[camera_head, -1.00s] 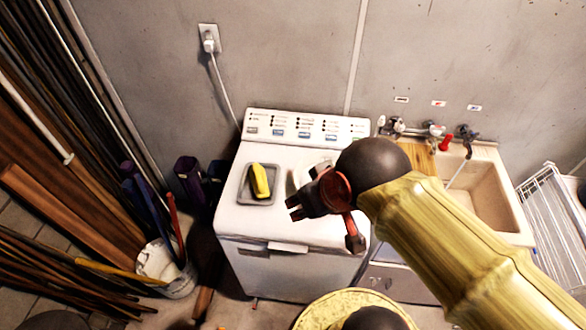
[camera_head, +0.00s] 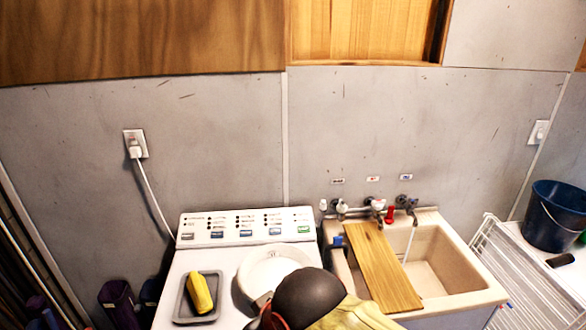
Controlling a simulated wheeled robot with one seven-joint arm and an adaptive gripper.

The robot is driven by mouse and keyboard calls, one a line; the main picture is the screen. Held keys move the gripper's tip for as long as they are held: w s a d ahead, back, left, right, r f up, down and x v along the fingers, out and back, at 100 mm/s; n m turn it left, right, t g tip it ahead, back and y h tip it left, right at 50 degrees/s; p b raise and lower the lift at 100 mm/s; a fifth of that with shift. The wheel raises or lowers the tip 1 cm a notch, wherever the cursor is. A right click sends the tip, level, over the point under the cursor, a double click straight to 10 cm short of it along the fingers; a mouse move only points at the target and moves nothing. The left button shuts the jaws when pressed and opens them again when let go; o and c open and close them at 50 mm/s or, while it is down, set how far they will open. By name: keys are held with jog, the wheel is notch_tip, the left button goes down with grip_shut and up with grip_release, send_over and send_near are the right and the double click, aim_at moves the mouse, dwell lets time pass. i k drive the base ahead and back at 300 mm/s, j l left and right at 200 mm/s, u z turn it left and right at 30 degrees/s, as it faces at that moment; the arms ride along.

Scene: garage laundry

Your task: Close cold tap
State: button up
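A row of taps (camera_head: 377,206) sits on the wall above the sink (camera_head: 470,288). Three small labels are on the wall above them: a dark one, a red one (camera_head: 373,179) and a blue one (camera_head: 406,177). The tap under the blue label (camera_head: 405,201) has a dark body, and a thin pale stream of water (camera_head: 410,240) falls from its spout into the basin. A red piece (camera_head: 390,214) stands just left of this spout. Only the dark rounded joint and part of my arm show at the bottom edge, left of the sink. My gripper's fingers are out of the picture.
A wooden board (camera_head: 380,268) lies across the sink's left part. The washing machine (camera_head: 225,262) is left of it, with a yellow item (camera_head: 199,293) in a grey tray (camera_head: 183,309). A white rack (camera_head: 520,275) and blue bucket (camera_head: 555,215) stand at right.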

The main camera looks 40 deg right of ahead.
aim_at(411, 201)
jog(key=z, duration=2.1)
jog(key=i+l, duration=0.15)
jog(key=l, duration=0.25)
jog(key=i+l, duration=0.15)
jog(key=l, duration=0.2)
jog(key=i+l, duration=0.25)
jog(key=l, duration=0.15)
jog(key=i+l+u, duration=0.1)
jog(key=i+l, duration=0.45)
jog(key=l, duration=0.3)
jog(key=i+j, duration=0.1)
jog(key=j, duration=0.1)
